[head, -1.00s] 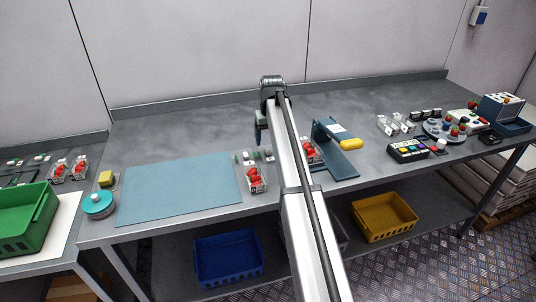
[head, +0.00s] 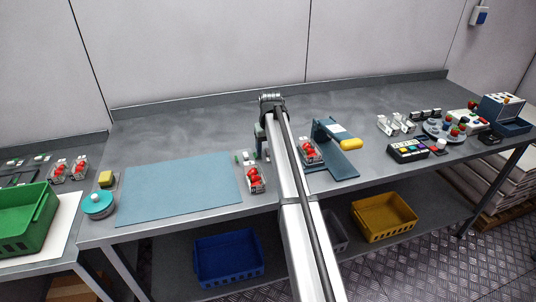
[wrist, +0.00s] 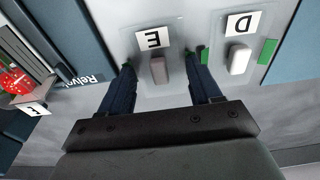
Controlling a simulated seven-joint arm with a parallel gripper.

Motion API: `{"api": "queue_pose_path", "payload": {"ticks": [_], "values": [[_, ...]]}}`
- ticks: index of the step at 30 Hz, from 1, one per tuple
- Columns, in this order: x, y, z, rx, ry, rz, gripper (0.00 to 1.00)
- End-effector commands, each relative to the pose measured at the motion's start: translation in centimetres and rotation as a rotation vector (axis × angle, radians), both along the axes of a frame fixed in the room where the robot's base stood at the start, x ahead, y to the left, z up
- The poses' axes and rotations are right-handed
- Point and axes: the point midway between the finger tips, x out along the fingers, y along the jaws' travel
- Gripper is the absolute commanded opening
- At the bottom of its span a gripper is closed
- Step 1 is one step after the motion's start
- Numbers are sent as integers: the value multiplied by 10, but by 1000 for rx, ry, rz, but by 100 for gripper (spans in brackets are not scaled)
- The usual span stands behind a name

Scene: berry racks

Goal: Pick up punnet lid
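In the wrist view a clear punnet lid tagged E (wrist: 154,38) lies flat, with a grey-brown knob (wrist: 159,70) on it. A second lid, tagged D (wrist: 240,24), lies beside it with a paler knob (wrist: 240,60). My gripper (wrist: 166,62) is open, with one blue finger on each side of the E lid's knob and a visible gap on both sides. In the head view my gripper (head: 261,145) is low over the bench, and my arm hides part of the lids (head: 244,157).
A punnet of strawberries (head: 255,181) stands in front of the lids. Right of my arm is a blue press (head: 342,170) with a yellow handle (head: 351,144) and another filled punnet (head: 311,154). A blue mat (head: 180,190) lies left; the bench behind is clear.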

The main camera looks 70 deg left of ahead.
Motion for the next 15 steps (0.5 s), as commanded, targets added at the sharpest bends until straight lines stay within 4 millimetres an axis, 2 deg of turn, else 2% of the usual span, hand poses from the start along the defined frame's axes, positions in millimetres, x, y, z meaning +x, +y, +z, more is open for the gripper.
{"api": "queue_pose_path", "payload": {"ticks": [1,6,15], "values": [[0,0,0,0,0,0,52],[0,0,0,0,0,0,35],[0,0,2,0,0,0,34]]}}
